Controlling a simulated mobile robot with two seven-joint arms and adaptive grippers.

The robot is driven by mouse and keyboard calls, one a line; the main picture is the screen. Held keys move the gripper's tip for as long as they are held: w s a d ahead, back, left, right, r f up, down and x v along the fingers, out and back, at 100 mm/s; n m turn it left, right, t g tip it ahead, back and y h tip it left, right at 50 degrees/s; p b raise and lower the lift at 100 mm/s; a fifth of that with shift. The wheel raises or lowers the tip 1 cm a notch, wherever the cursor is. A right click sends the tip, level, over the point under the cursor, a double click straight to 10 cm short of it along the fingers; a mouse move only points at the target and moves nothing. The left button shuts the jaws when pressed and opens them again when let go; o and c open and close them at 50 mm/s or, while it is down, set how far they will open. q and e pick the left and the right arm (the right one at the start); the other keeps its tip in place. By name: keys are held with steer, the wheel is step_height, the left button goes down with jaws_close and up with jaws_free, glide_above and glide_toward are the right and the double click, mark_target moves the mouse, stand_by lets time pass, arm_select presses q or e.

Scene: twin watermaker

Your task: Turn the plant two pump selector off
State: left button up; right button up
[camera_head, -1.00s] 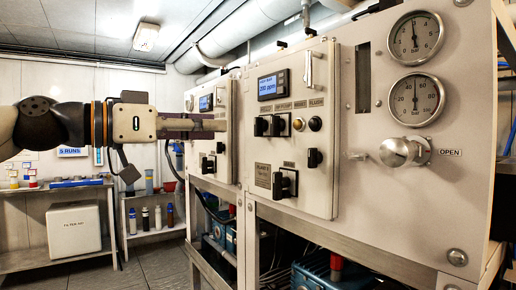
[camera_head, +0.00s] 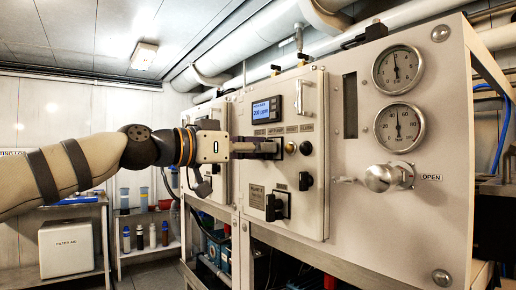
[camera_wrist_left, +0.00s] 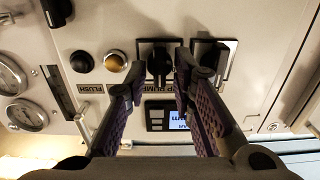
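The nearer control panel (camera_head: 312,180) has a plate that seems to read PLANT 2 and a lit blue display (camera_head: 266,110). My left gripper (camera_head: 275,149) is at its row of controls, reaching in from the left. In the left wrist view, which is upside down, a black selector knob (camera_wrist_left: 159,68) by the pump label sits between my two open, purple-padded fingers (camera_wrist_left: 160,62), with gaps at its sides. Its grip looks upright there. A second black selector (camera_wrist_left: 208,60) is just right of the fingers. In the head view the gripper hides most of both selectors. My right gripper is not in view.
Beside the selectors are an amber button (camera_wrist_left: 115,60) and a black button (camera_wrist_left: 81,61). A larger black switch (camera_head: 277,206) sits lower on the panel. Gauges (camera_head: 399,127) and a round OPEN valve knob (camera_head: 388,177) are to the right. A similar panel stands farther left.

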arm_select(q)
jaws_close()
steer(key=shift+n, duration=0.3)
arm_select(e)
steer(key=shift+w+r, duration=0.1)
arm_select(q)
steer(key=shift+n+p, duration=1.1)
steer(key=shift+n, duration=4.6)
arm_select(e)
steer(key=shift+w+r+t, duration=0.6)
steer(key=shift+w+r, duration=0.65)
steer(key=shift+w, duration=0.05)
arm_select(q)
steer(key=shift+f, duration=0.1)
